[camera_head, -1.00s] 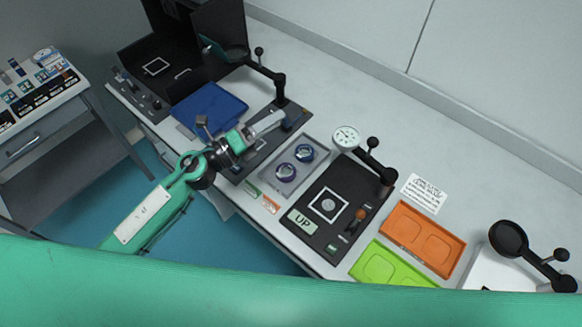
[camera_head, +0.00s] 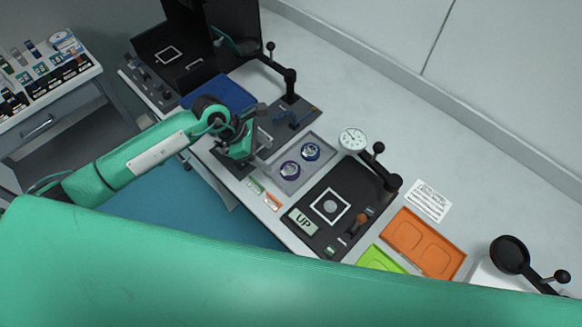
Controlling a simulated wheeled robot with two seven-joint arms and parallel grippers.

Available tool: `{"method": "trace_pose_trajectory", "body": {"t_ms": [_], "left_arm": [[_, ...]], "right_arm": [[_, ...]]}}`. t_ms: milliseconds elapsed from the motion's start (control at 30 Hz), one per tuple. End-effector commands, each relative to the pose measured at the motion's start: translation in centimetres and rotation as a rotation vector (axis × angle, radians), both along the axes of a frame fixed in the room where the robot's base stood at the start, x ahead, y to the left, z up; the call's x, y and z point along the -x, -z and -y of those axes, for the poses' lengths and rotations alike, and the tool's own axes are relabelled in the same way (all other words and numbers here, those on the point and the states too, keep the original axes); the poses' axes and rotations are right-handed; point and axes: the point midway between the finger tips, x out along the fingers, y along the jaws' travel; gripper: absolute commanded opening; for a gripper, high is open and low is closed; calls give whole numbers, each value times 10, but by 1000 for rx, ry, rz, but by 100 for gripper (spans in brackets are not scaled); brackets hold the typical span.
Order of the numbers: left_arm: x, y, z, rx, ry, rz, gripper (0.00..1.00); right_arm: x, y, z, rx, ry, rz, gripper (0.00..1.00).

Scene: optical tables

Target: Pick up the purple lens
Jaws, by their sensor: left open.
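The purple lens (camera_head: 290,171), a round piece with a purple rim, sits at the near left of a grey tray (camera_head: 319,164). A similar lens with a bluer rim (camera_head: 310,151) sits just behind it to the right. My left gripper (camera_head: 264,166) is at the tray's left edge, beside the purple lens and a short way left of it. Its jaws are open, and no lens shows between them. The finger tips are small and hard to make out. My right gripper is out of view.
Orange (camera_head: 459,262) and green (camera_head: 383,262) trays lie at the right. A blue mat (camera_head: 232,92) lies behind my left arm.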

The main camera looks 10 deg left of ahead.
Motion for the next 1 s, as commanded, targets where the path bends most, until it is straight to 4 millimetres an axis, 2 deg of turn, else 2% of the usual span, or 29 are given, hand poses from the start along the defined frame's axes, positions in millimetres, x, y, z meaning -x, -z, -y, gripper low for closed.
{"method": "trace_pose_trajectory", "body": {"t_ms": [33, 200, 367, 633, 800, 1000], "left_arm": [[0, 6, 7, 3, -1, -4, 59], [-3, 27, 19, 3, -1, -2, 59], [-5, 35, 25, 2, -1, -1, 59], [-9, 52, 47, 4, -2, -4, 59], [-11, 69, 56, 3, -1, -3, 59], [-12, 74, 58, 2, -1, 0, 59]], "right_arm": [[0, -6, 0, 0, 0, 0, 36], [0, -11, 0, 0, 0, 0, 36], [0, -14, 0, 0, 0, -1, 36], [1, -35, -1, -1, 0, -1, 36], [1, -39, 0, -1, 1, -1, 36], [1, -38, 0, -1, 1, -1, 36]]}}
